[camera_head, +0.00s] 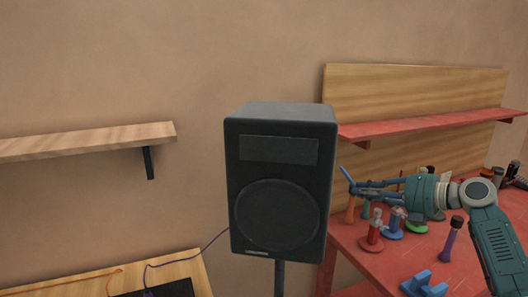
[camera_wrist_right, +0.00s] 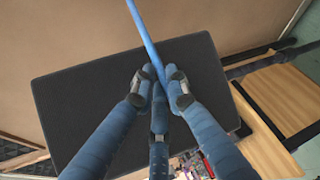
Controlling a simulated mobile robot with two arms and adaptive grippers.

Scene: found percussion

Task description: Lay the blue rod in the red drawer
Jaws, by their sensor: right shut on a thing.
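My right gripper (camera_head: 358,186) reaches left from the right side, above the red workbench (camera_head: 412,258) and to the right of the black speaker. It is shut on the blue rod (camera_head: 344,173), of which a short tilted piece shows in the head view. In the right wrist view the blue rod (camera_wrist_right: 144,32) sticks out from between the fingertips (camera_wrist_right: 154,80) towards the top edge; its far end is cut off. I cannot make out a red drawer in either view. My left gripper is out of view.
A black speaker (camera_head: 280,185) on a stand is close to the left of the gripper; its dark face (camera_wrist_right: 90,95) fills much of the wrist view. Below the gripper, the bench holds red and blue pieces, a purple-handled tool (camera_head: 451,238) and a blue block (camera_head: 424,284). A red shelf (camera_head: 430,122) is behind.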

